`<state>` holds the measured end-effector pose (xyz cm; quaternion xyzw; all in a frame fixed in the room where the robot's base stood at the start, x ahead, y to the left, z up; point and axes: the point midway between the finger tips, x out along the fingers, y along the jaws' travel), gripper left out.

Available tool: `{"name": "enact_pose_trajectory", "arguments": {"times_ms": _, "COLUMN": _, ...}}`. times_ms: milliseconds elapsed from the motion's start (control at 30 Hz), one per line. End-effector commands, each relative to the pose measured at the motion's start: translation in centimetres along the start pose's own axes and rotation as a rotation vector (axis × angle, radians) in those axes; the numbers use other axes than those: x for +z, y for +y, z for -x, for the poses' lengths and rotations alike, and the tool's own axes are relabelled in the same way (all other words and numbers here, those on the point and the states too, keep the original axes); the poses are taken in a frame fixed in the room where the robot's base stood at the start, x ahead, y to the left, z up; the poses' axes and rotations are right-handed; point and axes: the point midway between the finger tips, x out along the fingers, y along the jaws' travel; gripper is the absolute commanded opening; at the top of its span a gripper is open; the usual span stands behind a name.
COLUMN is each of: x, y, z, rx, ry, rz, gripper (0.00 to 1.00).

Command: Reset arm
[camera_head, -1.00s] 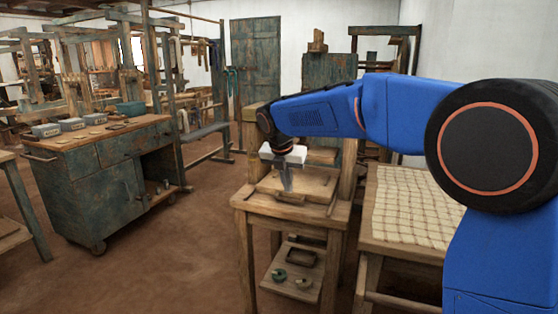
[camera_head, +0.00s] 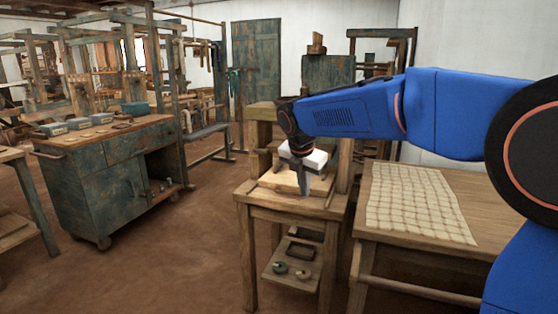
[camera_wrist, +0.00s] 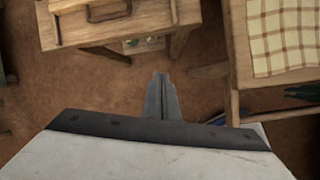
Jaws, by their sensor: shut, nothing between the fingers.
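My gripper (camera_head: 304,182) hangs from my blue arm in front of the small wooden stand in the head view, pointing down. Its fingers are together with nothing between them. In the wrist view the shut fingers (camera_wrist: 161,98) point out over the brown floor, between the stand and the table with the cloth. A wooden board (camera_head: 284,184) lies on the stand top (camera_head: 262,198), partly behind my gripper in the head view. The board with its dark handle also shows at the upper left of the wrist view (camera_wrist: 75,7).
A table (camera_head: 480,195) with a checked cloth (camera_head: 415,203) stands right of the stand. The stand's lower shelf (camera_head: 290,275) holds small round items. A blue-green wheeled cabinet (camera_head: 75,195) stands left, with boxes on top. Floor (camera_head: 170,260) between is clear. Wooden looms stand behind.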

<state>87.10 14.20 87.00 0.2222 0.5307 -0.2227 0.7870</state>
Motion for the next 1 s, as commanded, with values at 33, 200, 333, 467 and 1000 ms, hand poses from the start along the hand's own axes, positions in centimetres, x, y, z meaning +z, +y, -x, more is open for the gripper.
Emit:
{"name": "enact_pose_trajectory", "arguments": {"times_ms": 33, "x": 0.1, "y": -1.1, "z": 0.4, "rx": 0.002, "ry": 0.001, "rz": -0.045, "gripper": 0.0}}
{"name": "enact_pose_trajectory", "arguments": {"times_ms": 200, "x": -0.1, "y": -5.2, "z": 1.5, "rx": 0.009, "ry": 0.011, "rz": -0.247, "gripper": 0.0}}
{"name": "enact_pose_trajectory", "arguments": {"times_ms": 333, "x": -0.8, "y": -9.8, "z": 2.5, "rx": 0.017, "ry": 0.022, "rz": -0.476, "gripper": 0.0}}
{"name": "enact_pose_trajectory", "arguments": {"times_ms": 467, "x": -1.9, "y": -14.6, "z": 3.3, "rx": 0.024, "ry": 0.036, "rz": -0.727, "gripper": 0.0}}
{"name": "enact_pose_trajectory", "arguments": {"times_ms": 1000, "x": -10.6, "y": -31.8, "z": 3.4, "rx": 0.039, "ry": 0.102, "rz": -1.763, "gripper": 0.0}}
